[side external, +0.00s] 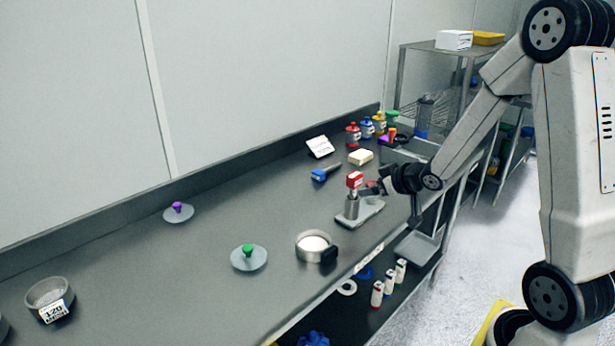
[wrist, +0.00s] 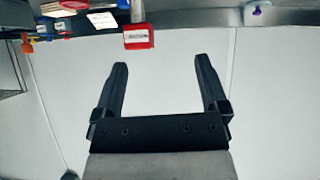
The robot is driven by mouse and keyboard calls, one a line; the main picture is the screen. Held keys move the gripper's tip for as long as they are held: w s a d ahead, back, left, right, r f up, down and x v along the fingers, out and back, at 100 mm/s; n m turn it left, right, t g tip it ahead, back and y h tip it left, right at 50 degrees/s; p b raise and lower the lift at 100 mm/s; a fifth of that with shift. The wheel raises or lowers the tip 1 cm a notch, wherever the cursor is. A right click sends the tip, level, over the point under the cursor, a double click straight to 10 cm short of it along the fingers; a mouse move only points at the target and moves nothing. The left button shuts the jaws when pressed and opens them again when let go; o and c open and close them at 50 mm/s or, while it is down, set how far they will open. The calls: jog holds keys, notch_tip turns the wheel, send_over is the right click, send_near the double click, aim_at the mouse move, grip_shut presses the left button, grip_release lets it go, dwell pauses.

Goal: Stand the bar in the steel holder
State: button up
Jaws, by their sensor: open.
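The bar shows as a red block with a white label (side external: 355,180). It stands upright at the top of the steel holder (side external: 351,208), a grey upright cylinder on a flat plate at the counter's front edge. How deep the bar goes in is hidden. My gripper (side external: 371,188) is just right of the red block in the side view. In the wrist view, which looks upside down, my gripper (wrist: 161,64) has its two fingers wide apart with nothing between them. The red block (wrist: 138,36) is beyond the fingertips, apart from them, with a grey stem against it.
A sieve pan of white powder (side external: 314,244), a green-knobbed lid (side external: 249,257), a purple-knobbed lid (side external: 178,212) and a sieve labelled 120 mesh (side external: 50,299) lie on the counter. A blue tool (side external: 325,172), a cream block (side external: 360,157) and coloured bottles (side external: 366,127) stand behind the holder.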

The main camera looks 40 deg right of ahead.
jog(key=s+a+f+g+y, duration=0.1)
jog(key=s+a+f+g, duration=0.1)
jog(key=s+a+g, duration=0.6)
jog(key=s+a, duration=0.5)
jog(key=a, duration=0.4)
jog(key=shift+s+a+f+g, duration=0.2)
jog(key=shift+a+f+g, duration=0.1)
jog(key=shift+a+f, duration=0.1)
